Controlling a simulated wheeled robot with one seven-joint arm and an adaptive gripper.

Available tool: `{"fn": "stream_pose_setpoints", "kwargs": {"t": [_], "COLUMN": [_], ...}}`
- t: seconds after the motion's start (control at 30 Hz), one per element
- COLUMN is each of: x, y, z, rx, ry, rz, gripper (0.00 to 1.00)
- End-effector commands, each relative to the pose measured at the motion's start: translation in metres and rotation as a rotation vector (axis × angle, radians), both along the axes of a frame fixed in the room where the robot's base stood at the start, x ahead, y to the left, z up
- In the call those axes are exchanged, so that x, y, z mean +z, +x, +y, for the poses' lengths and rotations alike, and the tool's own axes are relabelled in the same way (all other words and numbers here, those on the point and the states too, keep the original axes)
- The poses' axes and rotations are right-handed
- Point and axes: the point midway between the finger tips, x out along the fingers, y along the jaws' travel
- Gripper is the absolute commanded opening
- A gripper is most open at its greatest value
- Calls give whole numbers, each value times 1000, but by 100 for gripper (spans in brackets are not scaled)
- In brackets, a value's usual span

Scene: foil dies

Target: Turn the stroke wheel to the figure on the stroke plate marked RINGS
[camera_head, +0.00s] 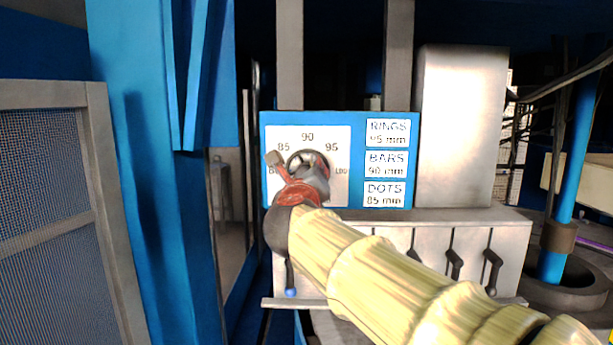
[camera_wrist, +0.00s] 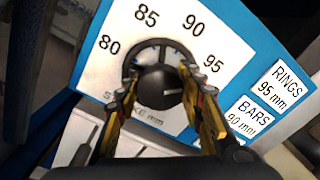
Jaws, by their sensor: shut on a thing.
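The stroke wheel is a dark round knob (camera_wrist: 158,84) on a white dial face (camera_wrist: 120,65) with figures 80, 85, 90 and 95. Its short white mark lies right of its middle and points right, to the 95 side and a little below that figure. The part beyond is hidden by a finger. My gripper (camera_wrist: 160,92) is shut on the knob, one finger on each side. In the head view my gripper (camera_head: 308,180) covers most of the knob. The stroke plate's RINGS label (camera_head: 388,132) reads 95 mm; it also shows in the wrist view (camera_wrist: 283,82).
The labels BARS 90 mm (camera_head: 387,163) and DOTS 85 mm (camera_head: 384,194) sit below RINGS on the blue panel (camera_head: 358,118). Several black levers (camera_head: 454,262) hang below the panel. A grey box (camera_head: 460,130) stands right, and a mesh guard (camera_head: 45,200) left.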

Motion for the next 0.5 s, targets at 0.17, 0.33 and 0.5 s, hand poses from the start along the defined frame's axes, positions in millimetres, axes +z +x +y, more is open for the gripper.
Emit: {"fn": "stream_pose_setpoints", "kwargs": {"t": [0.17,0.33,0.5], "x": [-2,-2,-1], "y": [1,0,0], "z": [0,0,0], "rx": [0,0,0], "ry": [-2,-2,-2], "rz": [4,2,1], "gripper": [39,49,57]}}
